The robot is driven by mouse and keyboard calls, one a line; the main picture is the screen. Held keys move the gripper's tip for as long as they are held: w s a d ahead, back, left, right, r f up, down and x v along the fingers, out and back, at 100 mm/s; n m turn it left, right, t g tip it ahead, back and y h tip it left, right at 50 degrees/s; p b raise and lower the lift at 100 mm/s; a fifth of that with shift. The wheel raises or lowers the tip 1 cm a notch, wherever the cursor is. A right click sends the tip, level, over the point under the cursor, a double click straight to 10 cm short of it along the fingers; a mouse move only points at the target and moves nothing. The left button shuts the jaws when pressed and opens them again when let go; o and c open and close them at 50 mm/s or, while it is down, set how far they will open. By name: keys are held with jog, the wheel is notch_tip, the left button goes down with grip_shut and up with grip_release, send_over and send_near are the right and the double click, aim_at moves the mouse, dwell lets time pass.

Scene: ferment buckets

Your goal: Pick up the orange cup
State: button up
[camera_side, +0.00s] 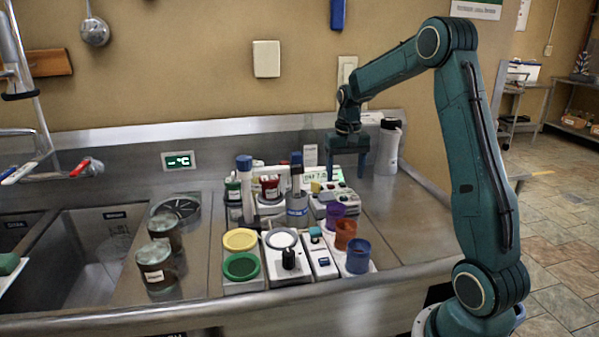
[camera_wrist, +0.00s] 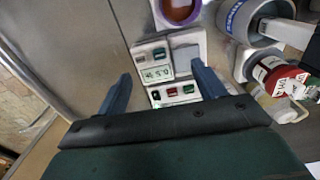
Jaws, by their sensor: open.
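The orange cup (camera_side: 345,235) stands upright in the side view, between a purple cup (camera_side: 335,214) behind it and a blue cup (camera_side: 358,257) in front. My gripper (camera_side: 346,170) is open and empty, pointing down, above and behind the cups. In the wrist view my gripper (camera_wrist: 162,76) has its fingers apart over a small device with a display. A purple-rimmed cup (camera_wrist: 180,10) with an orange-brown inside is cut off at the top edge there. I cannot tell whether the orange cup shows in that view.
A meter with a display (camera_side: 335,198) lies below my gripper. A grey cylinder (camera_side: 297,205) stands left of the cups, and a tall white bottle (camera_side: 388,147) stands behind. Yellow (camera_side: 240,240) and green (camera_side: 241,266) discs lie farther left. The steel counter (camera_side: 410,225) right of the cups is clear.

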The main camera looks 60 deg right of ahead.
jog(key=s+a+r+m, duration=0.2)
jog(key=s+a+m, duration=0.15)
jog(key=a, duration=0.25)
jog(key=s+a+r+m, duration=0.2)
jog(key=s+a+r, duration=0.15)
jog(key=a, duration=0.35)
send_over(346, 235)
jog(key=d, duration=0.3)
jog(key=shift+n, duration=0.25)
jog(key=f, duration=0.9)
jog(key=shift+w+a, duration=0.15)
jog(key=shift+w, duration=0.2)
jog(key=shift+f, duration=0.2)
jog(key=shift+w+f, duration=0.2)
jog(key=shift+f, duration=2.35)
jog(key=c, duration=1.1)
